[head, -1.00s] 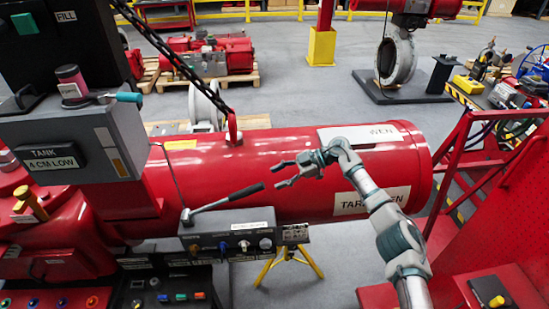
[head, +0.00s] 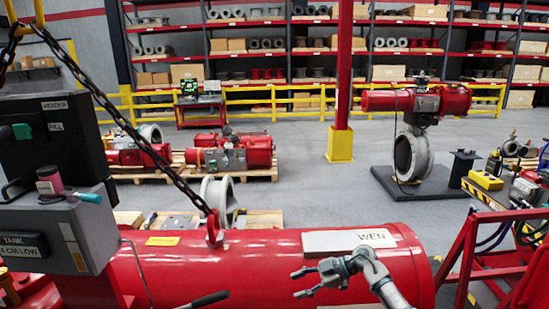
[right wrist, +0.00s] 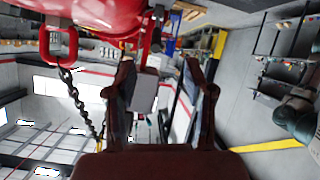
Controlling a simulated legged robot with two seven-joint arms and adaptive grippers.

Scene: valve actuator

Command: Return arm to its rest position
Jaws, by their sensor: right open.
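My right gripper (head: 301,283) shows at the lower middle of the head view, in front of the red cylinder (head: 270,262) of the valve actuator. Its two fingers are spread and nothing is between them. My right forearm comes in from the bottom edge. In the right wrist view the open fingers (right wrist: 160,85) frame a grey box in the background, with the red cylinder (right wrist: 100,15) at the top. A lever's black handle (head: 206,300) shows at the bottom edge of the head view, left of the gripper and apart from it. My left gripper is not in view.
A chain (head: 120,125) runs to a red lifting eye (head: 213,228) on the cylinder. The black and grey control box (head: 60,235) stands at left. A red frame (head: 490,245) stands at right. Open floor (head: 320,195) lies behind, up to a yellow railing and shelves.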

